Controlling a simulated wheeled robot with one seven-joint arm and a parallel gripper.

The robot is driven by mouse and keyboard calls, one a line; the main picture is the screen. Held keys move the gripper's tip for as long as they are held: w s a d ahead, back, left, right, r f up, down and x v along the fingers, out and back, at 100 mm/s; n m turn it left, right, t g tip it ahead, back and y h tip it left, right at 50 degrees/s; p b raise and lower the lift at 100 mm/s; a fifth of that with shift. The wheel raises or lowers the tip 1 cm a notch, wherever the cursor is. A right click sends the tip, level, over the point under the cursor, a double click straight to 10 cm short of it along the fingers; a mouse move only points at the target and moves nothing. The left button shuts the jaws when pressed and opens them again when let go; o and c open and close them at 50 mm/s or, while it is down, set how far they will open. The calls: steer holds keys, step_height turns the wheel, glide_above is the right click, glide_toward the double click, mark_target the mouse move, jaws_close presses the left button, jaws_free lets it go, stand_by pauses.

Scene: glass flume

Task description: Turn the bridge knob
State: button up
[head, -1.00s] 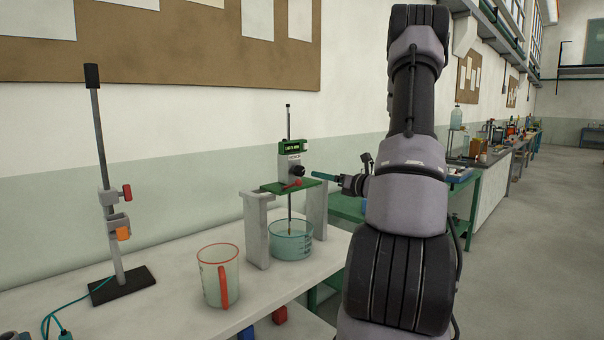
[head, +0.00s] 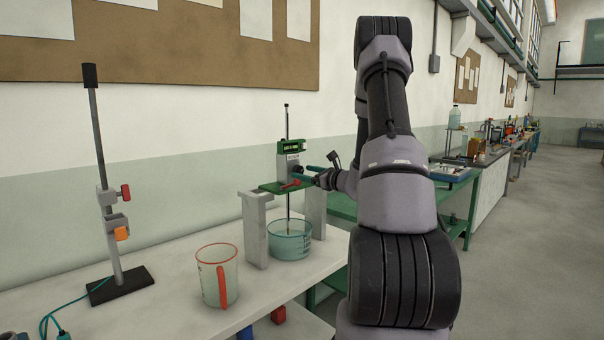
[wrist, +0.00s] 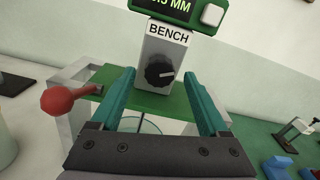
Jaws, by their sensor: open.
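The bridge knob is a black ridged dial (wrist: 159,74) with a light pointer mark, on the grey block labelled BENCH (wrist: 160,50) in the wrist view. The block stands on a green bridge plate (head: 280,187) between two grey posts, above a glass beaker (head: 289,240). My gripper (wrist: 160,80) is open, with its teal fingers on either side of the knob in the picture, and nothing is between them. Whether the fingertips reach as deep as the knob is hard to tell. In the head view the arm's end sits just right of the block, largely covering the knob.
A red ball-ended lever (wrist: 58,100) is left of the fingers. A green display (wrist: 180,12) is above the knob. A red-rimmed jug (head: 217,275) and a stand with a rod (head: 110,200) are on the bench to the left.

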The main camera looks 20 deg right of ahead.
steer(key=shift+x, duration=0.85)
jaws_close()
steer(key=m, duration=0.4)
steer(key=shift+m, duration=0.4)
jaws_free()
steer(key=v, duration=1)
steer(key=shift+s, duration=0.4)
steer(key=shift+d, duration=0.15)
